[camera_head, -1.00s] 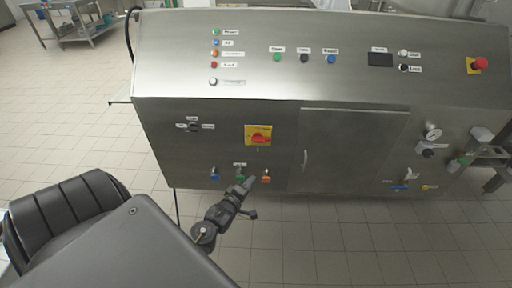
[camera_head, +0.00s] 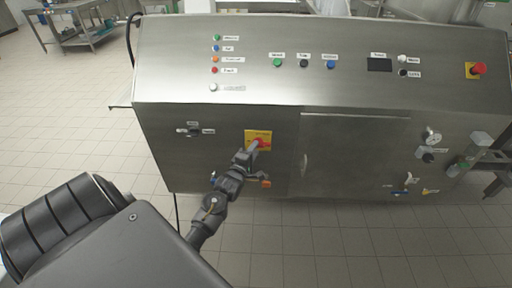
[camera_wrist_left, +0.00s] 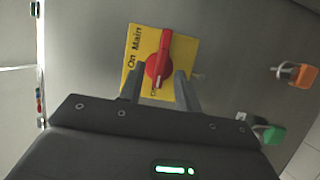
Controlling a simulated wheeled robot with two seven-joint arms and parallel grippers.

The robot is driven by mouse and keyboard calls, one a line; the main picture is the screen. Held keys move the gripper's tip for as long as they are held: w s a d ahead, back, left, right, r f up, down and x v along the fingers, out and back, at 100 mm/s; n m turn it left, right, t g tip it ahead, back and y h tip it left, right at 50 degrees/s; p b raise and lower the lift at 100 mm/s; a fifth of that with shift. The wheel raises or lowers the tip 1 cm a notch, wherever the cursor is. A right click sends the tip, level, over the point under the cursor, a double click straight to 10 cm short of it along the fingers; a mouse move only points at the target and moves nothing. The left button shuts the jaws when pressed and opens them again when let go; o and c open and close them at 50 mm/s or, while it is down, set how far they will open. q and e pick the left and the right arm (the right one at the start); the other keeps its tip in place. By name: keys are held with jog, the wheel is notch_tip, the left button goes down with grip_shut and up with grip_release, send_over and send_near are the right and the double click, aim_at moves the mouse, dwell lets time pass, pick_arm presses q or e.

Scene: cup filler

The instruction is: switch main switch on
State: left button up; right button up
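The main switch is a red rotary knob (camera_wrist_left: 158,66) on a yellow plate (camera_wrist_left: 178,48), mounted on the front of a steel cabinet. In the left wrist view the plate reads "On Main". In the head view the yellow plate (camera_head: 264,134) is partly covered by my gripper. My left gripper (camera_wrist_left: 160,83) is open, with one finger on each side of the knob's lower part. I cannot tell whether the fingers touch the knob. In the head view the left gripper (camera_head: 254,148) is at the plate. My right gripper is not in view.
An orange padlock-like fitting (camera_wrist_left: 297,74) and a green one (camera_wrist_left: 270,133) stick out beside the switch. The cabinet door (camera_head: 350,150) has a handle. Sloped panel above carries buttons and a red emergency stop (camera_head: 479,68). Tiled floor in front is clear.

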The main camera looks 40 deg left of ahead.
pick_arm(q)
jog(key=shift+x, duration=0.95)
grip_shut()
